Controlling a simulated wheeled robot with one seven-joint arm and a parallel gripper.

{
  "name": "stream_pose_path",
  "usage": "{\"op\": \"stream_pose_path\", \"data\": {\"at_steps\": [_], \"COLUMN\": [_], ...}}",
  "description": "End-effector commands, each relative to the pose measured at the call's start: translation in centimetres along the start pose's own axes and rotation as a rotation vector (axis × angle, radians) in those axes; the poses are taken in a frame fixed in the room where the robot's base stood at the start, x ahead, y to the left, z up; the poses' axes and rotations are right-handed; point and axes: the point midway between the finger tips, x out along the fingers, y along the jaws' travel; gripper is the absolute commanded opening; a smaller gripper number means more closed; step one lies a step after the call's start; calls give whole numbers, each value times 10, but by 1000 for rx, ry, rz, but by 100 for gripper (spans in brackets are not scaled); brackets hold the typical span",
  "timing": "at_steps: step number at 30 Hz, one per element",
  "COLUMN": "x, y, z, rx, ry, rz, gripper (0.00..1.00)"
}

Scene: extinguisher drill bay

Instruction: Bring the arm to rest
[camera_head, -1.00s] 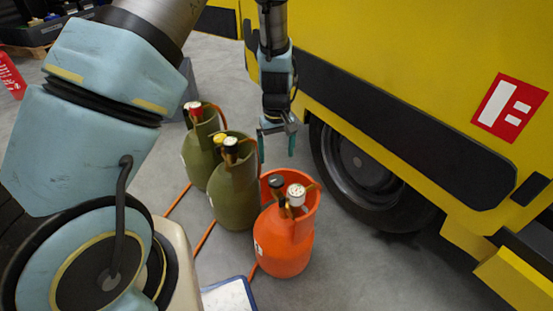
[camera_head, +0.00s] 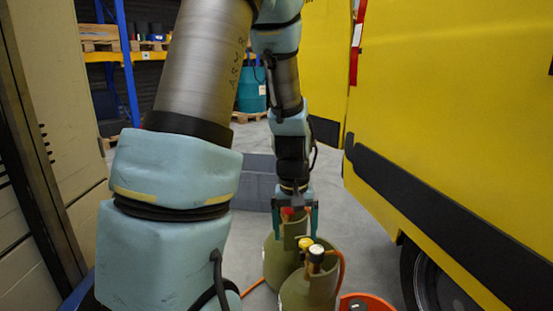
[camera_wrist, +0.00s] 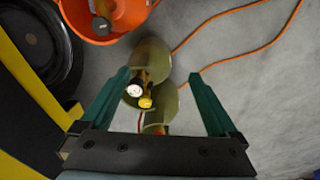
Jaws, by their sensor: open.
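My arm comes down from the top of the head view. The nearer olive-green extinguisher (camera_head: 310,292) stands in front, with a yellow and a black-and-white top fitting. In the wrist view, the open fingers of my gripper (camera_wrist: 158,76) frame both olive extinguishers (camera_wrist: 153,55), and the palm hides part of the lower one.
An orange container (camera_head: 372,302) is cut off at the bottom edge; the wrist view shows it upper left. A yellow vehicle (camera_head: 450,110) with a black wheel (camera_head: 440,285) stands right. A grey box (camera_head: 248,182) lies behind the gripper. Orange hoses (camera_wrist: 240,58) cross open floor.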

Motion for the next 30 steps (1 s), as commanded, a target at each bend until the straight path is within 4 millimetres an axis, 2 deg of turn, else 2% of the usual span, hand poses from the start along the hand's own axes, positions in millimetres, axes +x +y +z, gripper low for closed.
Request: {"op": "stream_pose_path", "data": {"at_steps": [1, 3, 6, 13, 15, 23, 30], "x": [-13, -27, -42, -66, -86, -135, -196], "y": [-20, -42, -67, -113, -109, -106, -102], "z": [6, 15, 28, 63, 60, 56, 52], "rx": [-6, 2, 11, 28, 35, 34, 34], "ry": [15, 29, 46, 79, 75, 75, 75], "rz": [0, -5, -15, -49, -47, -47, -46], "gripper": [95, 95, 95, 95, 95, 95, 95]}}
